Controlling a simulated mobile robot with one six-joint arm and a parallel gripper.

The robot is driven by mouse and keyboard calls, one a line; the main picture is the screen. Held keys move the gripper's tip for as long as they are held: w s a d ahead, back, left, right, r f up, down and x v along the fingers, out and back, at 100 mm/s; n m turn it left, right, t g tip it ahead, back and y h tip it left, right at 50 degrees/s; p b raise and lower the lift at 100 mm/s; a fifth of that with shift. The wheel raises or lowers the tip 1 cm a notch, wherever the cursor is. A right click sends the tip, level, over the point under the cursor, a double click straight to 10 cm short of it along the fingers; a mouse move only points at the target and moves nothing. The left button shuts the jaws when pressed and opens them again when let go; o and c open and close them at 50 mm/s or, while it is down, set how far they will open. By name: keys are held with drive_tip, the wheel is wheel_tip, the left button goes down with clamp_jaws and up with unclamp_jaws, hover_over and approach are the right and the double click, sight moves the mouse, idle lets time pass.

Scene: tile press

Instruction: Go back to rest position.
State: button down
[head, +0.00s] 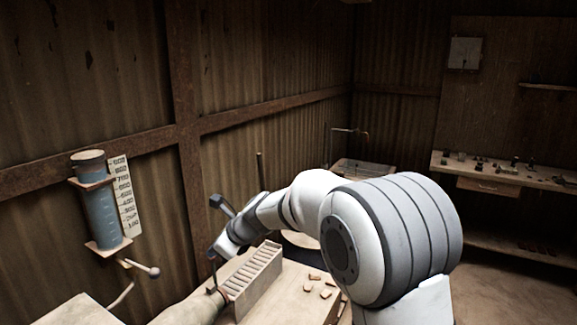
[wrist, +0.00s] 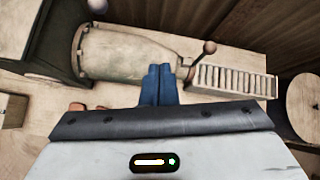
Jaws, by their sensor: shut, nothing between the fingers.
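My gripper (wrist: 160,84) shows in the wrist view with its two blue fingers pressed together and nothing between them. It hangs over the wooden table (wrist: 40,88), in front of the press's pale tapered barrel (wrist: 125,55). To the right of the fingers is a slotted rack (wrist: 235,80). In the head view my arm reaches leftward over the table (head: 285,300). The slotted rack (head: 254,280) stands below my wrist, with the barrel (head: 192,308) at its left. My fingertips are hard to make out there.
A lever with a ball knob (wrist: 210,47) rises beside the barrel. Several small tile pieces (head: 313,277) lie on the table right of the rack. A blue liquid cylinder (head: 100,205) hangs on the left wall. A workbench (head: 500,172) stands far right, with open floor before it.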

drive_tip(key=s+d+f+n+h+b, duration=0.2)
drive_tip(key=s+d+n+h, duration=0.2)
drive_tip(key=s+d+n, duration=0.6)
drive_tip(key=s+d+f+n+h+b, duration=0.2)
drive_tip(key=s+d+n+h, duration=0.2)
drive_tip(key=s+d+n, duration=0.6)
drive_tip(key=s+d, duration=0.9)
drive_tip(key=d, duration=0.4)
drive_tip(key=shift+s+d+n+g, duration=0.15)
drive_tip(key=shift+s+n+g, duration=0.15)
drive_tip(key=shift+g, duration=0.1)
